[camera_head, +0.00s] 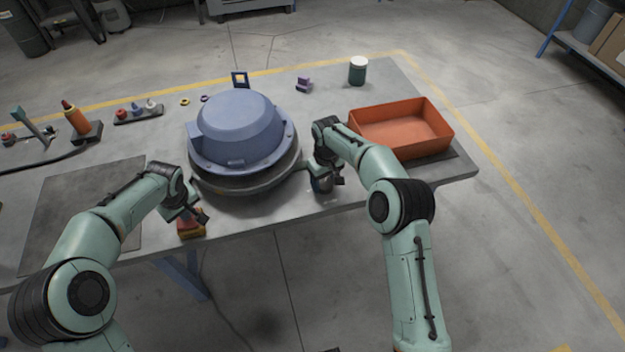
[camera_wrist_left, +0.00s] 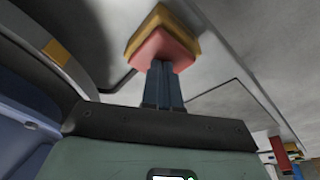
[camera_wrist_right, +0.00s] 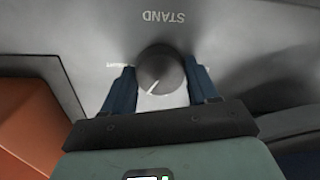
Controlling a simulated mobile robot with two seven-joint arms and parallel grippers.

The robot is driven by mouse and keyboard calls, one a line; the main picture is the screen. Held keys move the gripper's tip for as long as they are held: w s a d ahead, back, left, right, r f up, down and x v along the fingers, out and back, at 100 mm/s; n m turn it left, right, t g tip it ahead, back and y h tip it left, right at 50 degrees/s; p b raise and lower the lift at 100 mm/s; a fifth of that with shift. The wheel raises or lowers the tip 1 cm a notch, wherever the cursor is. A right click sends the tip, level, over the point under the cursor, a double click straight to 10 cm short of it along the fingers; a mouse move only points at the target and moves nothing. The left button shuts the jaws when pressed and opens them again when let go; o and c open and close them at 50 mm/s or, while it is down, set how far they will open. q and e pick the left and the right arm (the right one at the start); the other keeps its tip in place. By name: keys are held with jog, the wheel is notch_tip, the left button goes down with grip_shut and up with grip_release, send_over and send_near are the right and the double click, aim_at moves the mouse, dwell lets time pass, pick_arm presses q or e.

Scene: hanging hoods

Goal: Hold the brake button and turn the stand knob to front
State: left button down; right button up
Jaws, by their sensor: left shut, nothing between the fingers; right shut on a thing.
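The brake button is a red cap (camera_wrist_left: 158,48) on a yellow base (camera_wrist_left: 190,20); in the head view its yellow base (camera_head: 196,234) sits at the table's front edge. My left gripper (camera_head: 203,216) is over it. In the left wrist view its closed fingertips (camera_wrist_left: 164,66) meet the red cap, with nothing between them. The stand knob (camera_wrist_right: 160,68) is dark and round, with a white pointer line toward the lower left. My right gripper (camera_wrist_right: 161,75) has a finger on each side of it. In the head view this gripper (camera_head: 331,182) is right of the blue hood (camera_head: 238,125).
The STAND label (camera_wrist_right: 163,17) appears upside down; small side labels are partly hidden. An orange bin (camera_head: 405,128) stands close to the right arm. A green jar (camera_head: 358,71) is behind it. A dark mat (camera_head: 75,215) lies at left.

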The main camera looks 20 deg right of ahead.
aim_at(325, 183)
pick_arm(q)
jog(key=shift+s+f, duration=0.2)
jog(key=shift+f, duration=0.15)
pick_arm(e)
jog(key=n, duration=0.5)
jog(key=shift+n, duration=0.4)
jog(key=o, duration=1.1)
jog(key=shift+c, duration=0.2)
jog(key=shift+r, duration=0.1)
notch_tip(325, 183, up, 12)
